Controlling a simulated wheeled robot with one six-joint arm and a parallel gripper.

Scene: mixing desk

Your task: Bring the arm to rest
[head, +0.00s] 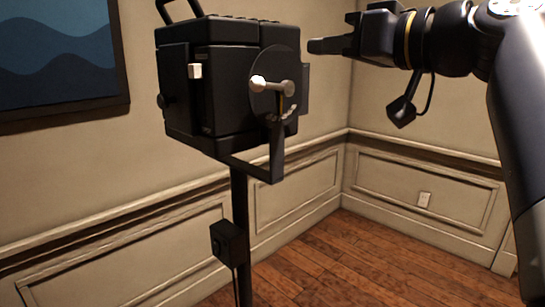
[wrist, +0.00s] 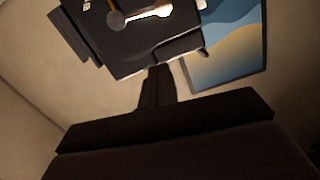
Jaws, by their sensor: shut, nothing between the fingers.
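My gripper (head: 318,46) is at the upper right of the head view, at the end of my arm, and points left. Its fingers are shut with nothing between them. The fingertips show just right of a black boxy device on a stand (head: 190,95); I cannot tell the exact gap in depth. In the wrist view my shut fingers (wrist: 158,76) point up toward the same device (wrist: 135,48), which is partly cut off by the top edge.
The device has a pale-ended crank knob (head: 272,87) on its front and stands on a thin black pole (head: 240,205). A blue wave picture (head: 60,60) hangs on the panelled wall at left. The wooden floor (head: 370,265) at lower right is clear.

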